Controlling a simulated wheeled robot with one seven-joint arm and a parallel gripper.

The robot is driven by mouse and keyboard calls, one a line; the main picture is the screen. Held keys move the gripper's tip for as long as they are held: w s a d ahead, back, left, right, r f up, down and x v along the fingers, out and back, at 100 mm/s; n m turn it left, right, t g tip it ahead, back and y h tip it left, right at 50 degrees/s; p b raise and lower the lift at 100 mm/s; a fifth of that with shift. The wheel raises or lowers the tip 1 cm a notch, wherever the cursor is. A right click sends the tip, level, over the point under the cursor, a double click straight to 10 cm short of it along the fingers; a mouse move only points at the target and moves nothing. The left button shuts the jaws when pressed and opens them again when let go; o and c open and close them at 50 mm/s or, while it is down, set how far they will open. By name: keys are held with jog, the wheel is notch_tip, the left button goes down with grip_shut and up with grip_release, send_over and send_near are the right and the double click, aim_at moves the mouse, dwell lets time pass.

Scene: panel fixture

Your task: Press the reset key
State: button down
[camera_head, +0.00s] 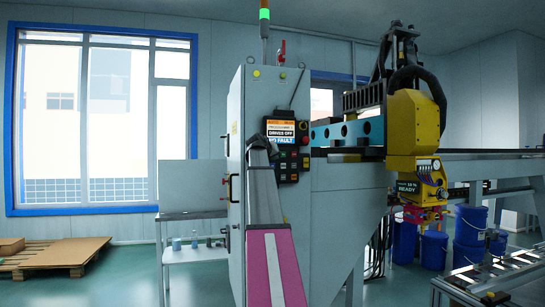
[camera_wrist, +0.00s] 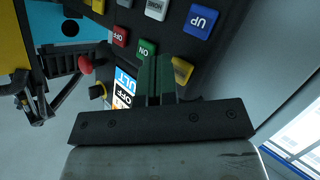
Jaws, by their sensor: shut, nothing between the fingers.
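The control panel (camera_head: 304,163) with its keys is on the front of the grey cabinet; it fills the upper part of the wrist view. A yellow key (camera_wrist: 182,70) shows just right of my fingers, partly covered; its lettering is not readable, so I cannot tell if it is the reset key. My gripper (camera_wrist: 160,62) is shut and empty, its tips in front of the panel between the screen and the yellow key. Contact cannot be told. The screen (camera_head: 281,130) reads "DRIVES OFF" and a fault line; it also shows in the wrist view (camera_wrist: 123,88).
A green ON key (camera_wrist: 147,48), a red OFF key (camera_wrist: 120,36), a blue UP key (camera_wrist: 201,20) and a grey HOME key (camera_wrist: 156,8) are close by. A red knob (camera_wrist: 86,64) sticks out left. The yellow machine head (camera_head: 414,125) stands right of the cabinet.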

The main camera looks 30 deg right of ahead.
jog(key=s, duration=0.2)
jog(key=s+a, duration=0.1)
jog(key=s, duration=0.2)
jog(key=shift+a, duration=0.1)
dwell(0.3)
jog(key=shift+w, duration=0.1)
dwell(0.6)
jog(key=a+f+n+g+y, duration=0.15)
jog(key=a+f, duration=0.55)
jog(key=f, duration=0.7)
jog(key=a+f+n+y, duration=0.1)
jog(key=a+f+y, duration=0.2)
jog(key=a+f, duration=0.7)
jog(key=a+f+n+g+y, duration=0.1)
jog(key=a+f+y, duration=0.15)
jog(key=f, duration=1.45)
jog(key=s+a+f+g+y, duration=0.1)
jog(key=s+a+f, duration=0.6)
jog(key=f, duration=0.3)
jog(key=s+a+f+n+g+y, duration=0.1)
jog(key=s+a+f+g+y, duration=0.1)
jog(key=s+a+f, duration=0.6)
jog(key=s+a+f+n+g+y, duration=0.1)
jog(key=s+a+f+g+y, duration=0.1)
jog(key=s+a+f, duration=0.5)
notch_tip(320, 180, down, 7)
jog(key=shift+s+a+r, duration=0.15)
jog(key=shift+s+a, duration=0.25)
jog(key=shift+a, duration=0.6)
